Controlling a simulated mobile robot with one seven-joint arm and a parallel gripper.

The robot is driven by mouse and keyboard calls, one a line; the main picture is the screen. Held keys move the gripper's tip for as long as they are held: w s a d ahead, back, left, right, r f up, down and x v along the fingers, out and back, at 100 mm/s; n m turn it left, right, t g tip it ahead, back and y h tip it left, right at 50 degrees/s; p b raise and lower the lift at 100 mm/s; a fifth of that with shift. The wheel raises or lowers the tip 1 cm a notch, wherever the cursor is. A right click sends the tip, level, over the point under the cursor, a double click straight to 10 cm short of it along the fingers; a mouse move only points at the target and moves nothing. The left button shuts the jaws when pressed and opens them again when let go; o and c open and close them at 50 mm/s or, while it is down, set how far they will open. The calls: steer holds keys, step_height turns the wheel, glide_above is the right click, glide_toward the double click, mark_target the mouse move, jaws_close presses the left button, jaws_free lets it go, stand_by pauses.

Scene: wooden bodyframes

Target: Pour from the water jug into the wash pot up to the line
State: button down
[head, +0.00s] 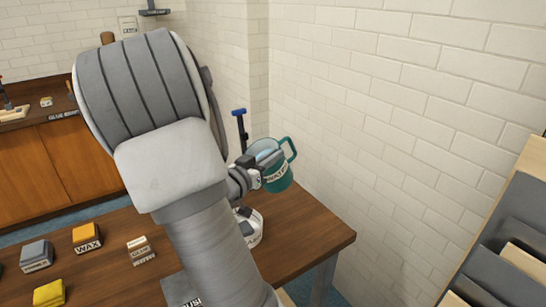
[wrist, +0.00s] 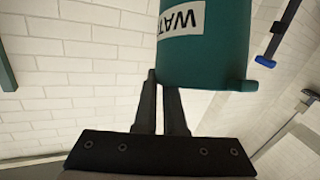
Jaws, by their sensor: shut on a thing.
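The water jug (head: 279,177) is teal, with a handle on its right and a label partly hidden by my gripper. In the head view it is in the air above the table's far right end, slightly tilted. My gripper (head: 256,170) is shut on it at its left side. In the wrist view the fingers (wrist: 162,82) meet the teal jug (wrist: 207,58), whose white label begins "WAT". A white rounded vessel (head: 254,228) stands on the table below the jug, partly behind my arm; it may be the wash pot. Its line and the water levels cannot be made out.
The wooden table (head: 318,238) has bare room at its right end. A WAX box (head: 87,238), a grey box (head: 37,255), yellow cloths (head: 48,293) and a small labelled block (head: 140,249) lie at left. A blue-topped stand (head: 240,128) rises behind the jug, near the brick wall.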

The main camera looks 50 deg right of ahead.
steer(key=shift+a+f+h+b, duration=0.1)
steer(key=shift+f+h+b, duration=0.25)
steer(key=shift+b, duration=0.5)
stand_by(0.7)
steer(key=shift+w+a+r+n+t+h+b, duration=0.15)
steer(key=shift+a+n+t+h+b, duration=0.2)
steer(key=shift+h+b, duration=0.45)
steer(key=shift+a+r+n+t+h+b, duration=0.2)
steer(key=shift+n+h+b, duration=0.3)
steer(key=shift+b, duration=0.5)
stand_by(1.5)
steer(key=shift+w+a+n+t+h+b, duration=0.1)
steer(key=shift+a+n+t+h+b, duration=0.25)
steer(key=shift+h+b, duration=0.45)
steer(key=shift+w+a+n+t+h+b, duration=0.15)
steer(key=shift+a+n+h+b, duration=0.3)
steer(key=shift+b, duration=0.55)
stand_by(1.4)
